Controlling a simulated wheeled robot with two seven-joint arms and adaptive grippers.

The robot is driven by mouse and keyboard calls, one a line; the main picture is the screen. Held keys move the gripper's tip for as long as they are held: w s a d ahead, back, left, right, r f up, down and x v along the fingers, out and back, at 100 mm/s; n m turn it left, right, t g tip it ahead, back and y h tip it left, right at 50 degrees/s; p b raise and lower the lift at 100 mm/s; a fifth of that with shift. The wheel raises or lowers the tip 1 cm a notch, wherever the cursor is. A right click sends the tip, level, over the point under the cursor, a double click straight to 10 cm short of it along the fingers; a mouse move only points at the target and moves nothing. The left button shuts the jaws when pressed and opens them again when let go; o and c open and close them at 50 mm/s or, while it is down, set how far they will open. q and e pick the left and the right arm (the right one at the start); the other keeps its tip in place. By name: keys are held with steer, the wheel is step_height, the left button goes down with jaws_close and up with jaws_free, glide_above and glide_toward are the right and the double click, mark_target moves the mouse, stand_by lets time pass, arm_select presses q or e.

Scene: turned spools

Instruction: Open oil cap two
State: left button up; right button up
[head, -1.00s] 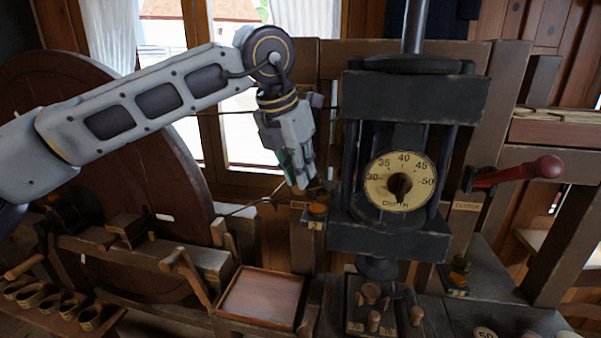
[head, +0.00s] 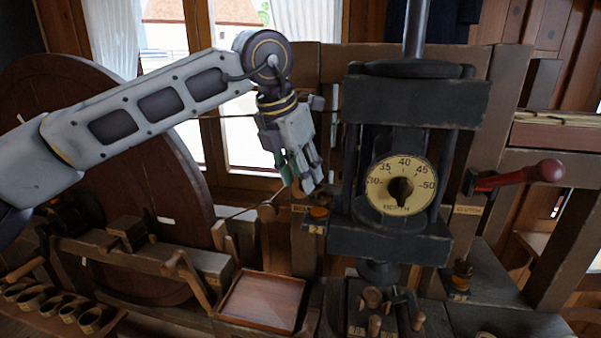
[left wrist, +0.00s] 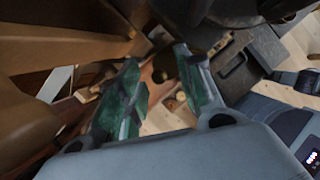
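Oil cap two (head: 319,213) is a small orange-brown round top above a tag marked 2, on the wooden frame just left of the dark press. A dark part rises right behind it, too small to make out. My left gripper (head: 299,184) points down, just above and to the left of this cap, apart from it as far as I can tell. In the left wrist view its two green-padded fingers (left wrist: 163,72) stand apart with a gap between them; nothing is clearly held. The cap cannot be told for certain in that view. My right gripper is not in view.
The press with its depth dial (head: 402,185) stands close right of my gripper. A round wooden knob (head: 267,212) is to its left. A red-handled clutch lever (head: 520,175) is further right, with another small cap (head: 462,271) below. A shallow tray (head: 262,300) lies below.

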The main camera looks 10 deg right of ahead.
arm_select(q)
steer(key=v, duration=1.2)
stand_by(0.3)
stand_by(0.4)
